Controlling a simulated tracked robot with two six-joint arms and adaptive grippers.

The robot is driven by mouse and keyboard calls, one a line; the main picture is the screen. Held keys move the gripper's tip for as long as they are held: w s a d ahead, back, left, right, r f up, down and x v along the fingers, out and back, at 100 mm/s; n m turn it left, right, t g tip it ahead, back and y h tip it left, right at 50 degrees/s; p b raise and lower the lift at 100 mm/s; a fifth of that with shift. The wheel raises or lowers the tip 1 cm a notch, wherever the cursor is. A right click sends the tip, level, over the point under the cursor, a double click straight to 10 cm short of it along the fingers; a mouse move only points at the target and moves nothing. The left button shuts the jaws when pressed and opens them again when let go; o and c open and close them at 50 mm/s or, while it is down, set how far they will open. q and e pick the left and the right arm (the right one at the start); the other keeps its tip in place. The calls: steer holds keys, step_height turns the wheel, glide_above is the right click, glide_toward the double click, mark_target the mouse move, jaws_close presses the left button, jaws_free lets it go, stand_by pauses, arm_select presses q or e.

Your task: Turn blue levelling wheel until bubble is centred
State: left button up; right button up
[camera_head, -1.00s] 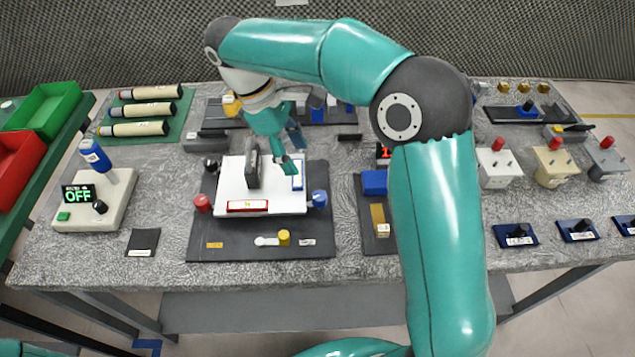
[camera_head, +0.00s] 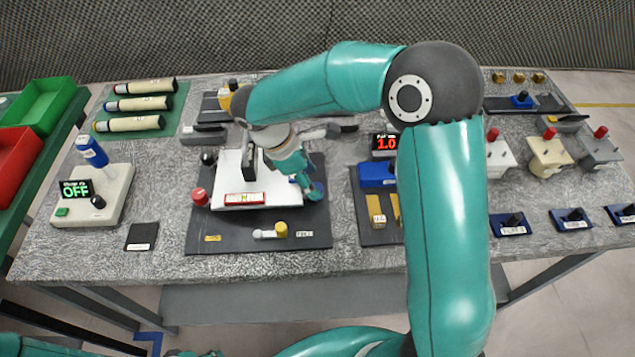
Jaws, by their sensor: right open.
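The white levelling plate (camera_head: 229,182) stands on a dark base board (camera_head: 260,238). The blue levelling wheel (camera_head: 317,191) is at the plate's right side, partly covered by my right gripper. My right gripper (camera_head: 306,182) is open, with its fingers pointing down at the blue wheel; I cannot tell whether they touch it. A red-framed level vial (camera_head: 244,199) lies along the plate's front edge; its bubble is too small to read. My left gripper is not in view.
A red wheel (camera_head: 200,196) is at the plate's left and a black knob (camera_head: 208,157) behind it. A dark upright block (camera_head: 249,158) stands on the plate. A yellow knob (camera_head: 281,229) sits in front. A blue box (camera_head: 376,175) is to the right.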

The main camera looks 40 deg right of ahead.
mark_target(319, 187)
steer(key=shift+x, duration=1.65)
steer(key=c, duration=1)
steer(key=shift+d, duration=0.25)
jaws_close()
steer(key=shift+a, duration=0.2)
steer(key=shift+a, duration=0.1)
